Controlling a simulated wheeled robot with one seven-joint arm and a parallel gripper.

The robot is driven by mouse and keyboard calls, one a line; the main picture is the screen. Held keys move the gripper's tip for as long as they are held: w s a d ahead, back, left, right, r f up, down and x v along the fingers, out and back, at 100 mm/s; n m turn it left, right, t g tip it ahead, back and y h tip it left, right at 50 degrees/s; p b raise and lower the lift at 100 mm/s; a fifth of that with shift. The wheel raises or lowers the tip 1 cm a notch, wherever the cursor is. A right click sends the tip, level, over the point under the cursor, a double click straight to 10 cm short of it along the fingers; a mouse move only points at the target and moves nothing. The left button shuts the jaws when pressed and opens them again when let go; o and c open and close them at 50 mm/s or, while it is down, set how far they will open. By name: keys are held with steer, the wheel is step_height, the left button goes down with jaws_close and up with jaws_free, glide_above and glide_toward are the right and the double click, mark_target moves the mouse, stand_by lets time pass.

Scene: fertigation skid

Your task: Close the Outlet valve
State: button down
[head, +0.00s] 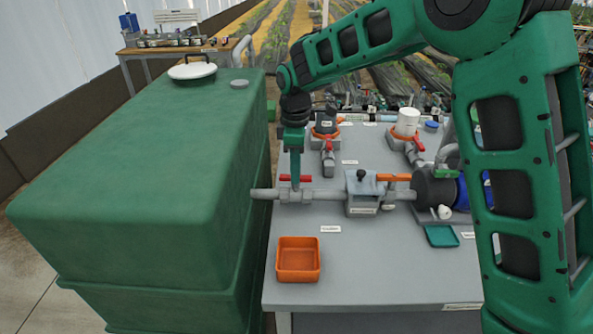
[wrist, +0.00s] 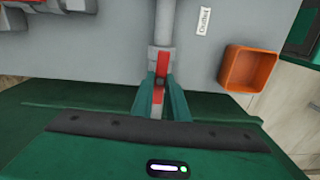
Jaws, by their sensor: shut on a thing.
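The Outlet valve sits on the grey pipe (head: 325,196) beside the green tank, with the white Outlet label (wrist: 203,22) near it. Its red handle (head: 305,178) shows on both sides of my gripper (head: 295,184) in the head view and looks roughly in line with the pipe. In the wrist view my gripper (wrist: 160,84) has its two green fingers on either side of the red handle (wrist: 159,95), shut on it. The fingers hide part of the handle and the valve body.
The large green tank (head: 150,190) stands close on the left. An orange tray (head: 298,260) lies on the grey bench (head: 375,265) in front of the pipe. A grey filter block (head: 362,190), an orange handle (head: 393,178) and a dark pump (head: 432,187) stand to the right.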

steer(key=m, duration=0.4)
steer(key=shift+w+m, duration=0.2)
steer(key=shift+m, duration=0.2)
steer(key=m, duration=0.4)
steer(key=shift+r, duration=0.1)
steer(key=m, duration=0.4)
steer(key=shift+m, duration=0.4)
steer(key=shift+w+m, duration=0.1)
steer(key=shift+m, duration=1.8)
steer(key=c, duration=1.7)
jaws_free()
